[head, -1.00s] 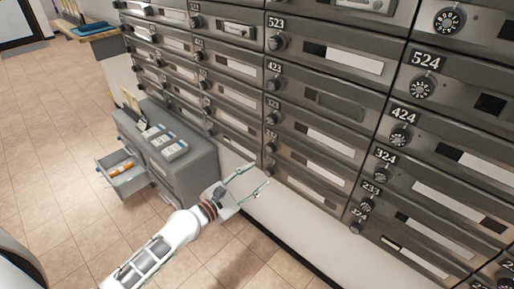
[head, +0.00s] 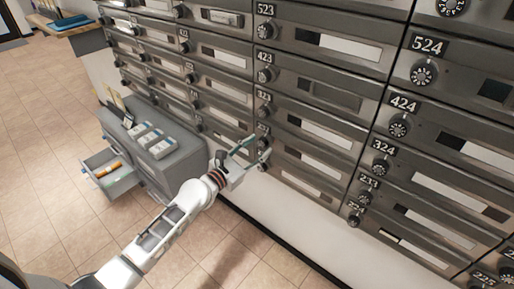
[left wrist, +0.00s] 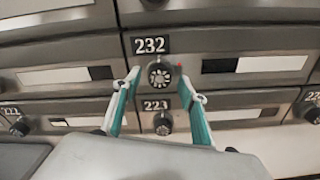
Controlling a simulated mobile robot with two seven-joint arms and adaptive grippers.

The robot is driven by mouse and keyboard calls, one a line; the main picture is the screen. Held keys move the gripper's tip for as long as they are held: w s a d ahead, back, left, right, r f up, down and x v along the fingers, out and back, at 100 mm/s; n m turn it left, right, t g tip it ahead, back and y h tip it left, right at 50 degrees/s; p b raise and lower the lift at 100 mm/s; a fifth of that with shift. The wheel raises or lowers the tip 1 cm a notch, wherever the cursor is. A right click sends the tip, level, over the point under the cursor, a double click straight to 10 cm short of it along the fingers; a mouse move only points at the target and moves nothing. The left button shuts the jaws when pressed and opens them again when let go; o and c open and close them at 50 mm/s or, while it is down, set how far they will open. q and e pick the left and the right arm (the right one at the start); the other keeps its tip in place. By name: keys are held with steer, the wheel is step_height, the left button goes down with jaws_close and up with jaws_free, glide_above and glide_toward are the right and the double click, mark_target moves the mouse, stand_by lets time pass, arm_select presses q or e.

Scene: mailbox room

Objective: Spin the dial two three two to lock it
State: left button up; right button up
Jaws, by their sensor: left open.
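The mailbox door labelled 232 (left wrist: 230,68) is in the middle of the left wrist view. Its round black dial (left wrist: 159,76) with pale markings sits just below the number plate. My left gripper (head: 257,152) is open at the lower mailbox rows in the head view. In the left wrist view its two teal and pale fingers stand on either side of the 232 dial, with gaps showing between fingers and dial. A small red spot (left wrist: 180,66) shows just right of the dial. My right gripper is not in view.
The dial of box 223 (left wrist: 163,123) lies directly below, between the fingers in the picture. A grey cabinet (head: 180,160) with an open drawer (head: 110,175) stands left of my left arm. Tiled floor (head: 50,130) is clear further left.

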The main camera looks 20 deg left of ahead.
arm_select(q)
steer(key=shift+w, duration=0.1)
steer(key=c, duration=1.1)
steer(key=shift+m, duration=0.3)
